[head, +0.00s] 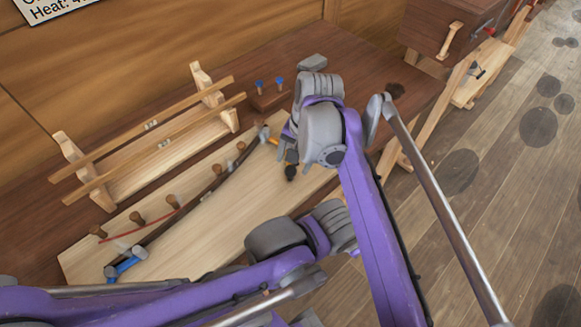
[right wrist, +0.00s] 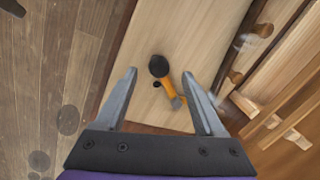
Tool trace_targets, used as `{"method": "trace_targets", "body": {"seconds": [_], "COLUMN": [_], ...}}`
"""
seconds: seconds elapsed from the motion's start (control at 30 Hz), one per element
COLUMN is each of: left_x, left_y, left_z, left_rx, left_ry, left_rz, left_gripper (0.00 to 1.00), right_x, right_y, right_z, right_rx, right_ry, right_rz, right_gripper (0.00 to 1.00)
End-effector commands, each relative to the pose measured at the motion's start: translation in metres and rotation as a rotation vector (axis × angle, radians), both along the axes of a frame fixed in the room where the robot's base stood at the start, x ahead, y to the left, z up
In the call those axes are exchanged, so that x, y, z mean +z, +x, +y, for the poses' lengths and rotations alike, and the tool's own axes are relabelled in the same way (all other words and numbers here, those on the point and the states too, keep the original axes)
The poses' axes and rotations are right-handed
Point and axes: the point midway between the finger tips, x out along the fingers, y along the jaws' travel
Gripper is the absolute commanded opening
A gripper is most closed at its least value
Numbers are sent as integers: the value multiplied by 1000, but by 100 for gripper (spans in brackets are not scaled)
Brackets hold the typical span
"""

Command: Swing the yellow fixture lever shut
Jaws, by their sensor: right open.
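The yellow fixture lever (right wrist: 169,90) shows in the right wrist view as a short orange-yellow arm with a round black knob (right wrist: 159,66). It sits on the pale wooden board (right wrist: 190,35). In the head view its black knob (head: 291,173) shows just below my right gripper, and the rest is mostly hidden by the gripper. My right gripper (right wrist: 160,73) is open and empty, with one finger on each side of the lever; I cannot tell whether either touches it. My left gripper is out of view; only part of the left arm shows.
A dark curved strip (head: 190,198) runs along the board beside several wooden pegs. A blue fixture lever (head: 127,264) stands at the board's near-left end. A wooden rack (head: 75,158) holds long battens behind. Two blue-topped pegs (head: 280,83) stand in a block beyond.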

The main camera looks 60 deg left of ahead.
Motion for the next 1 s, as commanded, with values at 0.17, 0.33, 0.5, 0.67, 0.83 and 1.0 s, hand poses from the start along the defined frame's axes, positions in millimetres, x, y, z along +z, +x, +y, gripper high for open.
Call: {"method": "trace_targets", "body": {"seconds": [0.17, 0.33, 0.5, 0.67, 0.83, 1.0], "left_x": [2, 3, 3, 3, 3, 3], "left_y": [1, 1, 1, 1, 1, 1], "left_z": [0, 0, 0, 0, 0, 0], "left_rx": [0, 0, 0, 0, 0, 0], "left_ry": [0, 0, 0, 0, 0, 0], "left_rz": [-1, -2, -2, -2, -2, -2], "left_gripper": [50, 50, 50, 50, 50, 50], "right_x": [33, 48, 50, 50, 50, 50], "right_y": [4, 5, 5, 5, 5, 5], "right_z": [-5, -8, -8, -8, -8, -8], "right_rx": [0, 0, 0, 0, 0, 0], "right_ry": [0, 0, -1, -1, -1, 0], "right_rz": [0, 0, 1, 1, 1, 0], "right_gripper": [71, 71, 71, 71, 71, 71]}}
